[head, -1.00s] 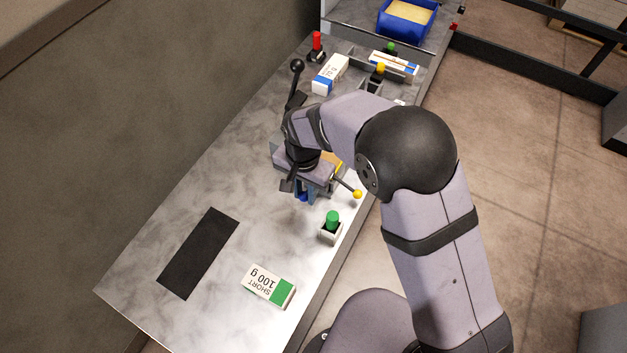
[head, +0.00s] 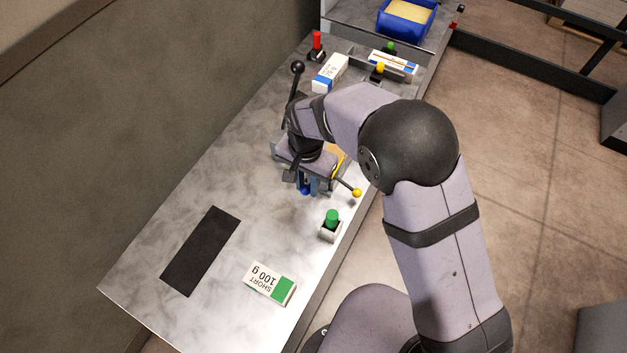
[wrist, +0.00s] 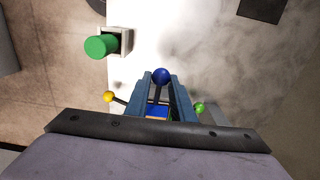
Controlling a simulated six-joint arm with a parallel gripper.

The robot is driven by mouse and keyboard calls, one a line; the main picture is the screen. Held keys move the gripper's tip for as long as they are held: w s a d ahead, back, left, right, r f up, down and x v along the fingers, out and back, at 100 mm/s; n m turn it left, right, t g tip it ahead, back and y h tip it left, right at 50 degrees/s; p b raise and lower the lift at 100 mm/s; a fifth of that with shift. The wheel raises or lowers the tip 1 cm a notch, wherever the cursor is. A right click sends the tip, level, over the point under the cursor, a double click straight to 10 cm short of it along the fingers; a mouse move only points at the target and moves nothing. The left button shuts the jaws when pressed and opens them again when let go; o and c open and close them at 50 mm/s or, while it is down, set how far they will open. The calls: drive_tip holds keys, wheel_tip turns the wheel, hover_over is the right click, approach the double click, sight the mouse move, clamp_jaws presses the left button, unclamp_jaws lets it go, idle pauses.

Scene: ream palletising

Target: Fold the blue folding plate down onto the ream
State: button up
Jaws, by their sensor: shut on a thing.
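In the wrist view a dark blue ball knob (wrist: 161,76) on a thin rod sits between the tips of my gripper's (wrist: 161,84) two blue-grey fingers. My gripper is shut on this knob. Behind it, between the fingers, a small blue and orange patch (wrist: 157,114) shows; I cannot tell whether it is the folding plate or the ream. In the head view my gripper (head: 306,188) points down over the fixture near the table's right edge. My wrist hides most of the fixture, the plate and any ream there.
A yellow-knobbed lever (head: 357,193) sticks out right of my gripper. A green button (head: 331,218) stands nearer, and a green-and-white "SHORT 100 g" block (head: 270,284) lies in front. A black mat (head: 200,251) lies left. A black-knobbed lever (head: 297,68) rises behind my wrist.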

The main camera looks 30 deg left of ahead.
drive_tip(key=shift+w+r, duration=0.5)
drive_tip(key=shift+w, duration=0.05)
drive_tip(key=shift+r+p, duration=0.1)
drive_tip(key=shift+p, duration=0.2)
drive_tip(key=shift+w+r, duration=0.25)
drive_tip(key=shift+w, duration=0.05)
drive_tip(key=shift+c, duration=0.2)
drive_tip(key=shift+w+r+p, duration=0.1)
drive_tip(key=shift+w+p, duration=0.2)
drive_tip(key=shift+p, duration=0.05)
clamp_jaws()
drive_tip(key=shift+w+r+p, duration=0.35)
drive_tip(key=shift+w+r, duration=0.1)
drive_tip(key=shift+w, duration=0.15)
drive_tip(key=o, duration=1.6)
unclamp_jaws()
drive_tip(key=shift+f, duration=0.1)
drive_tip(key=shift+c, duration=0.2)
